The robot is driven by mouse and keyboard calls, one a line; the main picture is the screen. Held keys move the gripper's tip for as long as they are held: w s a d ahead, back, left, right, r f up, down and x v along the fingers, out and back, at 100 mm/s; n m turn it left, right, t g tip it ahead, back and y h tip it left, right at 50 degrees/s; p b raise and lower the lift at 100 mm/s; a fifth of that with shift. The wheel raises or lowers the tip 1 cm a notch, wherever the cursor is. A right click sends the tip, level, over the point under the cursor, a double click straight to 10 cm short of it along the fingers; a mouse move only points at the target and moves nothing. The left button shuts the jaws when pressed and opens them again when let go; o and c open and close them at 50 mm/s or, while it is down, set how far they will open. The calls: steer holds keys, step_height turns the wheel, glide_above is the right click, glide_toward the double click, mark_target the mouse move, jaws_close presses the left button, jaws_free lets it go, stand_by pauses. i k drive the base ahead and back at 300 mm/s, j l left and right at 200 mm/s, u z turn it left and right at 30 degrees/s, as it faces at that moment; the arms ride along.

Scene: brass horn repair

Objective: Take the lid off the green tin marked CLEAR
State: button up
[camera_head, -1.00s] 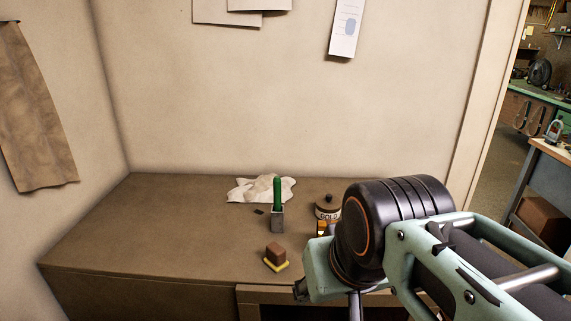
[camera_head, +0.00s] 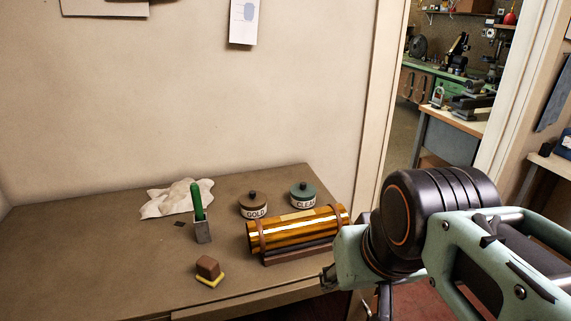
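The green tin marked CLEAR (camera_head: 303,196) stands upright on the brown bench, near its right end. Its lid with a dark knob (camera_head: 303,186) is on it. My gripper is mostly hidden; only a small part of it shows at the end of my arm, low at the right of the view, in front of and to the right of the tin. Its fingers are not clear to see, so I cannot tell whether it is open or shut.
A brown tin marked GOLD (camera_head: 254,205) stands left of the green one. A brass tube on a cradle (camera_head: 296,230) lies in front of both. A green-handled tool in a holder (camera_head: 201,212), a white cloth (camera_head: 172,199) and a brown block (camera_head: 208,267) are further left.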

mark_target(302, 190)
steer(key=l+u, duration=0.1)
steer(key=l, duration=0.5)
steer(key=k+l+u, duration=0.15)
steer(key=l, duration=0.4)
steer(key=i+l+u, duration=0.15)
steer(key=l, duration=0.25)
steer(key=l+u, duration=0.1)
steer(key=l, duration=0.3)
steer(key=i+l+u, duration=0.15)
steer(key=l, duration=0.2)
steer(key=i+l+u, duration=0.2)
steer(key=i+l, duration=0.55)
steer(key=i+u, duration=0.2)
